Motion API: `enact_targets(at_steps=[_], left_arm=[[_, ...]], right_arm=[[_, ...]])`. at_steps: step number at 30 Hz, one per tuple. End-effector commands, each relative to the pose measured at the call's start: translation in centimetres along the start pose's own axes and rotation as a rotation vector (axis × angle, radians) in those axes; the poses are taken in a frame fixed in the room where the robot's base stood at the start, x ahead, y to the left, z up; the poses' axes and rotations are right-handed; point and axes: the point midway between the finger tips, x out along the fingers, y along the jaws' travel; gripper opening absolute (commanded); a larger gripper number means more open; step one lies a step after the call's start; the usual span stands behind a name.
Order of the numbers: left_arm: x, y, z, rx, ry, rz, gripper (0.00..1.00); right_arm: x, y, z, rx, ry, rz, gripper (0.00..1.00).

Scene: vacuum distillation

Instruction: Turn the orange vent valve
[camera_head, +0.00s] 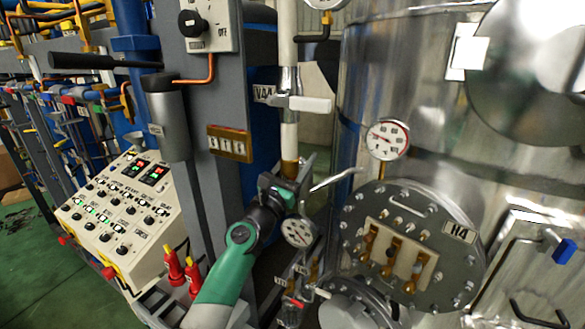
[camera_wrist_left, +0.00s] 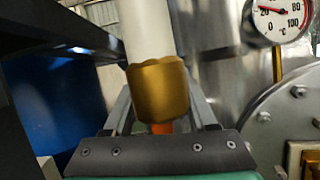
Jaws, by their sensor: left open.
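My left gripper (camera_head: 295,175) is at the lower end of the white vertical pipe (camera_head: 289,135) in the head view, with its green-and-black arm coming up from the bottom. In the left wrist view the jaws are open, one finger on each side of a brass hex fitting (camera_wrist_left: 160,88) at the pipe's lower end. A small orange part (camera_wrist_left: 161,128), likely the orange vent valve, shows just below the fitting, between the fingers. Most of it is hidden, and I cannot tell whether a finger touches it. My right gripper is not in view.
A large steel vessel with a round bolted flange (camera_head: 345,222) stands on the right. A dial gauge (camera_head: 298,232) sits close beside my left gripper. A grey column (camera_head: 215,120) and a control panel (camera_head: 120,215) are on the left. A white valve handle (camera_head: 310,104) is above.

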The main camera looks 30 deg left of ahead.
Motion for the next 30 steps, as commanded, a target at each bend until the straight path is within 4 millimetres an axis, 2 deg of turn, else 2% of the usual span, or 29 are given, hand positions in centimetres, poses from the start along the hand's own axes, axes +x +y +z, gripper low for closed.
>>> enact_targets(at_steps=[5, 8, 13, 18, 24, 30], left_arm=[[-1.2, 0.1, 0.6, 0.001, 0.003, 0.000, 0.57], [-2.8, 0.1, 0.8, 0.001, 0.004, 0.000, 0.57], [-6.8, 0.0, 0.0, 0.003, 0.000, -0.001, 0.57], [-9.8, 0.0, -0.1, 0.002, 0.002, 0.000, 0.57], [-11.4, 0.0, 0.0, 0.000, 0.001, 0.000, 0.57], [-11.4, 0.0, 0.1, 0.000, 0.001, 0.000, 0.57]], right_arm=[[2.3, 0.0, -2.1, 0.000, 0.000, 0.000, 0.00], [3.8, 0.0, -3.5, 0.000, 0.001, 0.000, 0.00], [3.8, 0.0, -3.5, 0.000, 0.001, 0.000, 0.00], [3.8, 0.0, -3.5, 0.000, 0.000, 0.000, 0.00], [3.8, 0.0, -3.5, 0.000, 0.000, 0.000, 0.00], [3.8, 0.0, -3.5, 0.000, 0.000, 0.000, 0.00]])
